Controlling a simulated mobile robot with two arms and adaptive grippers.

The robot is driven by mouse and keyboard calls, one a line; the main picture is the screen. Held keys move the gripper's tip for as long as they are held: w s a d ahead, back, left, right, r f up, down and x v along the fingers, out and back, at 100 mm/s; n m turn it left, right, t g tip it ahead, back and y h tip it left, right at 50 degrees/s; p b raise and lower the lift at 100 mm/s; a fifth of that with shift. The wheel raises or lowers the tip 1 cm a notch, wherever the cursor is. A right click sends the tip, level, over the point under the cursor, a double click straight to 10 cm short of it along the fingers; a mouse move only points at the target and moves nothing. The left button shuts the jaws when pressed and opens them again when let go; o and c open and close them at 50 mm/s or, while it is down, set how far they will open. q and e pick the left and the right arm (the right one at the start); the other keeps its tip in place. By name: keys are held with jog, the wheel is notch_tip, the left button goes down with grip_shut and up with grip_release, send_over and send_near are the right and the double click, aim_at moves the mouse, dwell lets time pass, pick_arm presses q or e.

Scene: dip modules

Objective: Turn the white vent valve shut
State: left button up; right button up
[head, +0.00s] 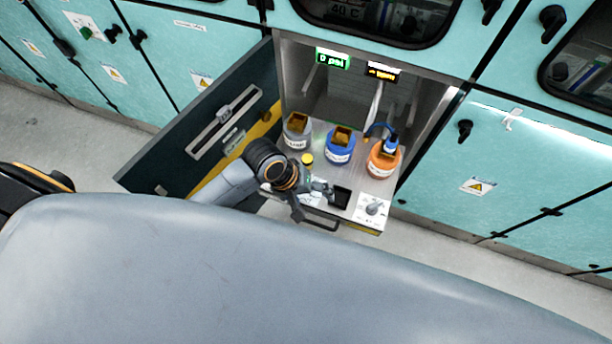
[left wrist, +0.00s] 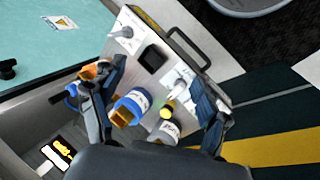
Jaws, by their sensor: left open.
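Two pale valve-like fittings sit at the front of the pulled-out tray (head: 352,180). One is a whitish knob (head: 372,207) on a white plate at the right front corner; it also shows at the upper left of the left wrist view (left wrist: 124,33). The other, a white fitting (left wrist: 180,82) beside a yellow cap (left wrist: 169,108), lies between my fingers in the left wrist view. I cannot tell from labels which is the vent valve. My left gripper (head: 312,197) is open above the tray's left front, apparently holding nothing. My right gripper is not in view.
Grey (head: 297,131), blue (head: 339,147) and orange (head: 383,160) containers stand behind on the tray. A dark open door (head: 220,125) flanks it on the left. A green display (head: 332,59) reads "0 psi". A handle (left wrist: 190,48) juts from the tray front.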

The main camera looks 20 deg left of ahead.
pick_arm(q)
jog(key=w+a+f+n+g, duration=0.2)
jog(key=w+a+f+n, duration=0.3)
jog(key=w+a+n, duration=0.65)
jog(key=d+f+b, duration=0.2)
jog(key=f+b, duration=0.1)
jog(key=b, duration=0.1)
jog(key=d+f+n+b, duration=0.1)
jog(key=f+b, duration=0.3)
jog(key=d+f+n+b, duration=0.1)
jog(key=d+f+b, duration=0.1)
jog(key=b, duration=0.3)
jog(key=shift+x, duration=0.9)
jog(key=shift+s+d+f+b, duration=0.1)
jog(key=shift+d+f+b, duration=0.3)
jog(key=shift+f+b, duration=0.3)
jog(key=shift+r, duration=0.15)
jog(key=c, duration=1.2)
jog(key=shift+o, duration=0.2)
